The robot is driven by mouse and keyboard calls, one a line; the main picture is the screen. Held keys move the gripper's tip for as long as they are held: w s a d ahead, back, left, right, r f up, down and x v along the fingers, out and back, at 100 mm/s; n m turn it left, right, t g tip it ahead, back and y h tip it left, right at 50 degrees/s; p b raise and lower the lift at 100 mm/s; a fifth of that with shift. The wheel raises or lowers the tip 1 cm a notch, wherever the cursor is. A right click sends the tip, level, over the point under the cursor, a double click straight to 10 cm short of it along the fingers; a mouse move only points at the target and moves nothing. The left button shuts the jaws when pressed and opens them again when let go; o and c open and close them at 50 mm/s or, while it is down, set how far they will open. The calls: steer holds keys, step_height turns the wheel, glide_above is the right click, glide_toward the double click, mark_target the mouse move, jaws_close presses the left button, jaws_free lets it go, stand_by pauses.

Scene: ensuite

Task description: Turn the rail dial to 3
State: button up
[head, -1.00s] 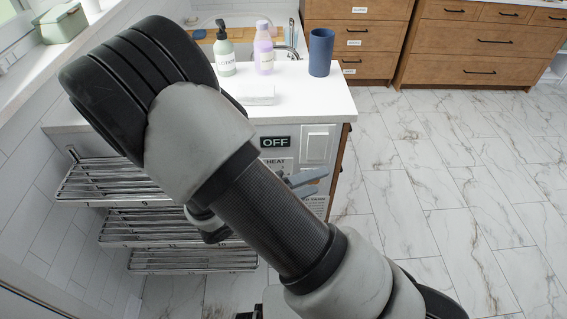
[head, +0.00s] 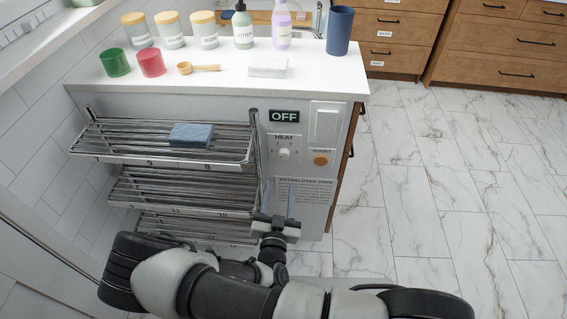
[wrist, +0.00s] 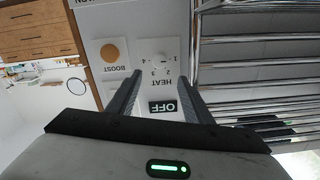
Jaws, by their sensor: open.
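The rail dial is a small white knob (head: 283,153) under the word HEAT on the white end panel, left of the orange BOOST button (head: 320,159). A black sign (head: 284,116) above it reads OFF. In the wrist view, which is upside down, the dial (wrist: 160,61) has the numbers 1 to 4 around it. Its pointer is too small to read. My gripper (head: 278,192) is open and empty, below the dial and apart from it, fingers pointing up. In the wrist view the fingers of my gripper (wrist: 164,76) spread either side of the HEAT label.
Chrome rail racks (head: 165,143) stand left of the panel, close to my gripper, with a folded blue cloth (head: 192,134) on top. A white switch (head: 326,125) sits above BOOST. The counter (head: 215,74) holds jars, cups and bottles. The floor at right is clear.

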mark_target(284, 157)
steer(key=w, duration=0.4)
steer(key=w+b, duration=0.1)
steer(key=w, duration=0.3)
steer(key=w+b, duration=0.1)
steer(key=w, duration=0.3)
steer(key=shift+d, duration=0.25)
steer(key=c, duration=1.1)
